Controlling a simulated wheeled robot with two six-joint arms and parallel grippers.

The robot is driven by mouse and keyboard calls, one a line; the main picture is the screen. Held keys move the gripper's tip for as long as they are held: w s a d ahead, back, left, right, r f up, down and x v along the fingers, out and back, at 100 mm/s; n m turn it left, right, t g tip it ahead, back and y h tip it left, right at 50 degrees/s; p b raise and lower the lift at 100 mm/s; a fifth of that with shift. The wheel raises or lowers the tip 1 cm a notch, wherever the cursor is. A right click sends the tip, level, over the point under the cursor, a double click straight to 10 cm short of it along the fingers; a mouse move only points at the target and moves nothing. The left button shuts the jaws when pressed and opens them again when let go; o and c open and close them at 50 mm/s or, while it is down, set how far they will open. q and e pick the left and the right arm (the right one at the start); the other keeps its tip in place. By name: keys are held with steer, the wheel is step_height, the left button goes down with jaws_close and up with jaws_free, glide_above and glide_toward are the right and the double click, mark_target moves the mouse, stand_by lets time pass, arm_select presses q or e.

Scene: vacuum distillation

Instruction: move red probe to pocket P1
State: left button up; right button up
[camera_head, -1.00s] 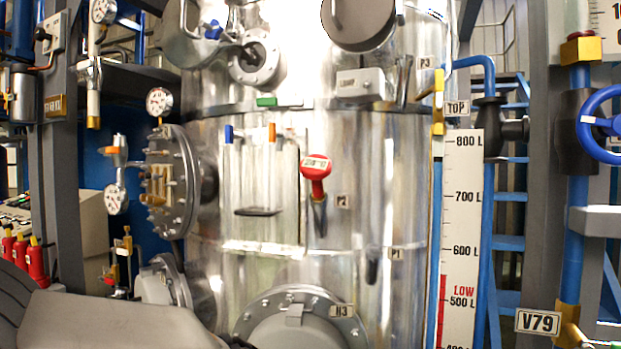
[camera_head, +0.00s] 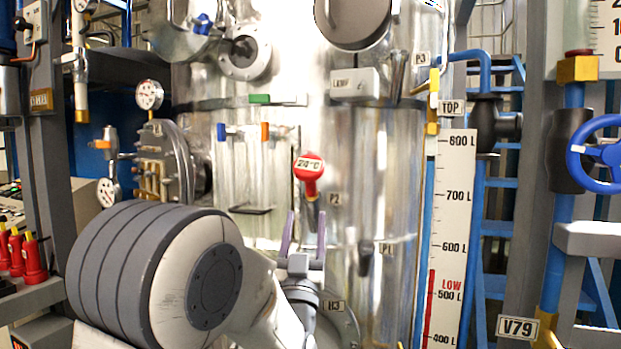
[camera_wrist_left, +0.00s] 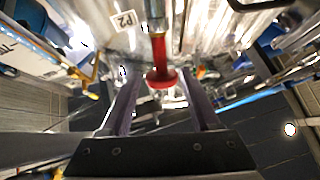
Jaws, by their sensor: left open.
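The red probe (camera_head: 309,174), with a round head reading 24°C, stands in the pocket beside the P2 label (camera_head: 334,199) on the shiny tank. It also shows in the left wrist view (camera_wrist_left: 159,62), between the finger lines. Pocket P1 (camera_head: 366,260) is a dark, short tube beside the P1 label (camera_head: 387,248), lower and to the right; it looks empty. My left gripper (camera_head: 305,222) is open and empty, just below the probe's head, its two fingers pointing up. In the wrist view its fingers (camera_wrist_left: 160,90) flank the probe without visible contact. My right gripper is not in view.
A round flanged cover with the H3 label (camera_head: 335,306) sits low on the tank, partly behind my arm. A level scale (camera_head: 455,220) and blue pipes stand to the right. Glass tubes (camera_head: 243,172) and a flanged port (camera_head: 165,165) lie to the left. Pocket P3 (camera_head: 397,75) is higher up.

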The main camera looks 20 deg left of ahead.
mark_target(310, 186)
arm_select(q)
steer(key=p+x, duration=0.6)
steer(key=shift+r, duration=0.3)
steer(key=shift+w+a+b, duration=0.1)
steer(key=shift+w+b, duration=0.2)
steer(key=shift+b, duration=0.05)
steer(key=shift+x, duration=1.1)
jaws_close()
steer(key=shift+s+d+r, duration=0.2)
steer(key=shift+s+r, duration=0.55)
steer(key=shift+r, duration=0.2)
steer(key=shift+s+d+r, duration=0.25)
steer(key=shift+s+r, duration=0.55)
steer(key=shift+r, duration=0.15)
